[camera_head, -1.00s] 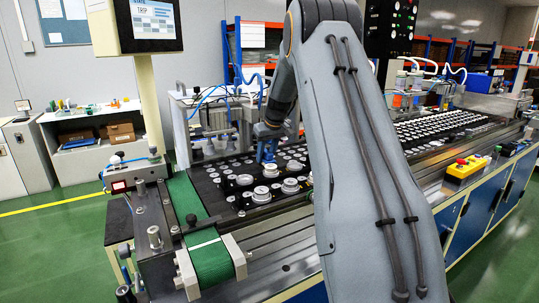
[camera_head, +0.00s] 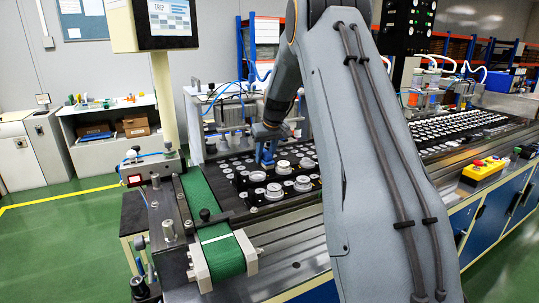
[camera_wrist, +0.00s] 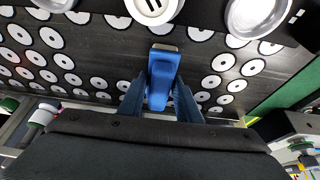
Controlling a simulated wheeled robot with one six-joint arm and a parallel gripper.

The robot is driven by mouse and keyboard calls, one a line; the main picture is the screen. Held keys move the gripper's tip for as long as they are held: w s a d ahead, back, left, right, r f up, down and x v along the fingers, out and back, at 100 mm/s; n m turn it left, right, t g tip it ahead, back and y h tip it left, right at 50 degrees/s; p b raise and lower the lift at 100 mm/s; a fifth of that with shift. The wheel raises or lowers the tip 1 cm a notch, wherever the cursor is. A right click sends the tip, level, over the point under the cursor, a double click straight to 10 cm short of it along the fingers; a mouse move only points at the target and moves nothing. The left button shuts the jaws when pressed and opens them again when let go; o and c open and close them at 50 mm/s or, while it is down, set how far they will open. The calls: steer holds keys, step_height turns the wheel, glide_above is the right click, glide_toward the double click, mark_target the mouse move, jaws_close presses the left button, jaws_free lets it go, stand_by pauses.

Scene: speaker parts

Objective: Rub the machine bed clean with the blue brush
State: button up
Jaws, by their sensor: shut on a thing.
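My gripper (camera_wrist: 160,98) is shut on the blue brush (camera_wrist: 163,72), which sits between its two blue fingers in the wrist view. The brush also shows in the head view (camera_head: 268,153), pointing down at the black machine bed. The machine bed (camera_wrist: 117,53) carries rows of white discs with dark centres. The brush tip is at or close above the bed; I cannot tell whether it touches. Larger silver speaker parts (camera_head: 274,191) stand on the bed just in front of the brush.
A green conveyor belt (camera_head: 222,255) runs along the bed's left end. A display (camera_head: 168,22) stands on a post at the back left. A yellow control box (camera_head: 484,170) sits at the right edge. A metal fixture (camera_head: 225,120) stands behind the bed.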

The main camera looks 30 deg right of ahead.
steer(key=shift+s+a+f, duration=0.1)
steer(key=shift+a+f, duration=0.15)
steer(key=shift+a, duration=0.65)
steer(key=shift+a+p, duration=0.4)
steer(key=shift+a, duration=1.5)
step_height(320, 180, up, 6)
steer(key=p, duration=0.3)
steer(key=shift+r, duration=0.2)
steer(key=shift+d, duration=0.1)
step_height(320, 180, up, 3)
steer(key=shift+r+p, duration=0.1)
steer(key=shift+p, duration=0.6)
